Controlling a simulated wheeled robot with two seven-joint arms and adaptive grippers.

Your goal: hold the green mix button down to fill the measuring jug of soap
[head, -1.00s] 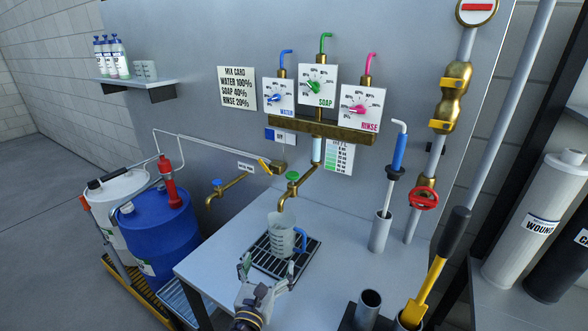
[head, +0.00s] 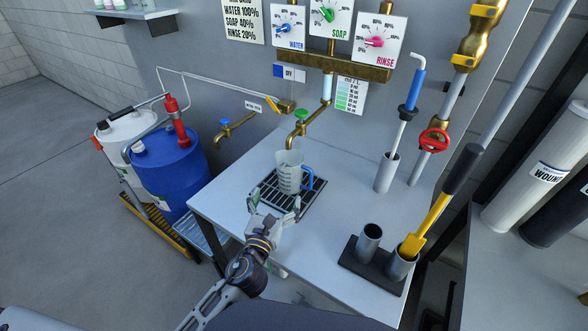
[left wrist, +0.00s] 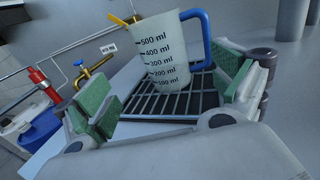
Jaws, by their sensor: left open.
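The measuring jug (head: 289,172), translucent with a blue handle, stands upright on the black drain grate (head: 262,190) below the brass tap (head: 297,133). A green button (head: 301,114) tops this tap. My left gripper (head: 275,203) is open and empty in front of the jug, at the grate's near edge. In the left wrist view the jug (left wrist: 170,55) stands beyond the spread fingers (left wrist: 165,105), apart from them, with its millilitre scale facing me. I cannot make out any liquid in it. My right gripper is out of view.
Three dials for water (head: 288,27), soap (head: 330,18) and rinse (head: 378,42) are on the wall. A blue-topped tap (head: 228,130) is left. The table's middle right is clear.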

